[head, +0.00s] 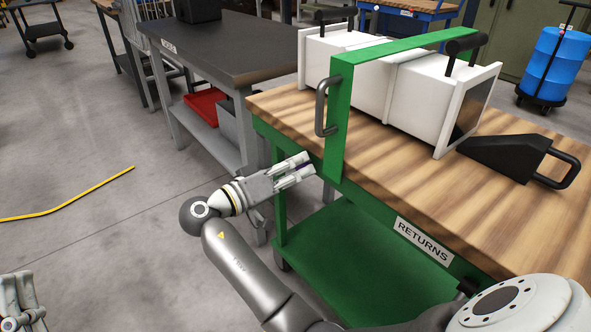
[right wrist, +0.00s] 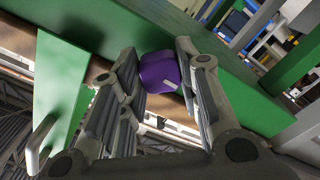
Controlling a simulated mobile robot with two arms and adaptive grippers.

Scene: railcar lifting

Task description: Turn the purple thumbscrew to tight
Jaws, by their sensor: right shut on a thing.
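The purple thumbscrew (right wrist: 160,72) shows in the right wrist view between the two fingers of my right gripper (right wrist: 158,88), close to a green beam. A pale mark shows on its lower right side. My right gripper (head: 300,170) is shut on it at the front left edge of the wooden table, beside the lower end of the green frame. In the head view the fingers hide nearly all of the thumbscrew. My left gripper (head: 22,300) is at the lower left corner of the head view, away from the table; its finger opening is unclear.
The green frame (head: 341,118) with a dark handle (head: 321,105) spans a white box-like body (head: 415,95) on the wooden table (head: 400,190). A black wedge (head: 505,155) lies at right. A dark-topped bench (head: 235,45) stands behind.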

